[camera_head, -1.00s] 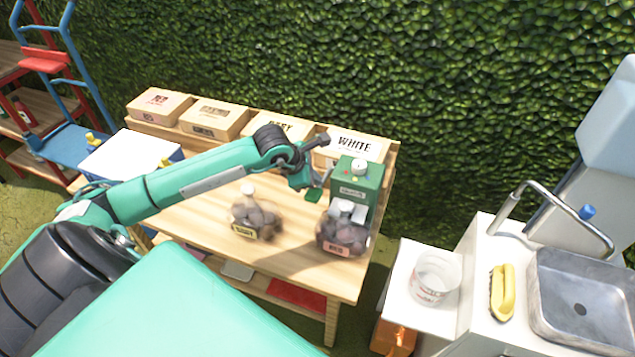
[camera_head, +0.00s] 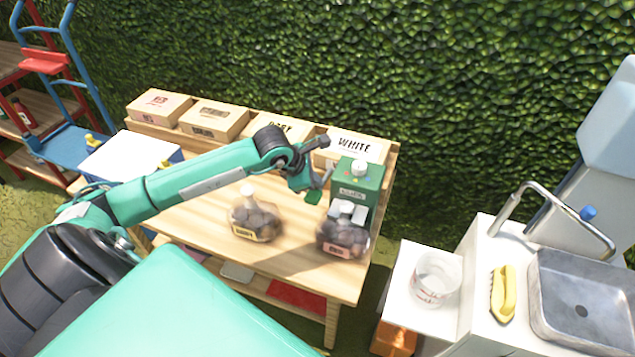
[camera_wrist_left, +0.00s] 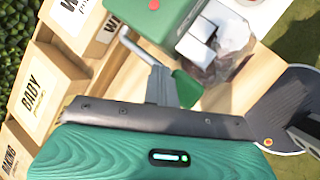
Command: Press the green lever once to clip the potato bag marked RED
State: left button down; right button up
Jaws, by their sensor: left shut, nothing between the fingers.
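The green clipping machine (camera_head: 358,174) stands at the right end of the wooden table. Its grey lever arm (camera_wrist_left: 160,86) ends in a green lever paddle (camera_wrist_left: 188,88); the paddle (camera_head: 314,198) also shows in the head view. A potato bag (camera_head: 343,240) with a reddish label, too small to read, sits at the machine's front, its top by the pale clip parts. The bag (camera_wrist_left: 234,42) is partly seen in the wrist view. My left gripper (camera_head: 308,186) is shut and empty, close beside the lever; whether it touches is unclear. My right gripper is not visible.
A second potato bag (camera_head: 255,220) with a yellow label stands to the left on the table (camera_head: 200,215). Several labelled boxes, one marked WHITE (camera_head: 352,146), line the back. A white counter with a bucket (camera_head: 436,278), brush (camera_head: 502,292) and sink (camera_head: 590,300) is at right.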

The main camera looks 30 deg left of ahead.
pick_arm(q)
jog(key=r, duration=0.1)
jog(key=r+p, duration=0.1)
jog(key=shift+w+a+r, duration=0.1)
jog(key=shift+w+r, duration=0.15)
jog(key=shift+r, duration=0.05)
dwell(0.3)
jog(key=r, duration=0.2)
jog(key=w+r+p, duration=0.1)
jog(key=r, duration=0.1)
jog(key=shift+w+a+r, duration=0.15)
jog(key=shift+r, duration=0.25)
dwell(0.6)
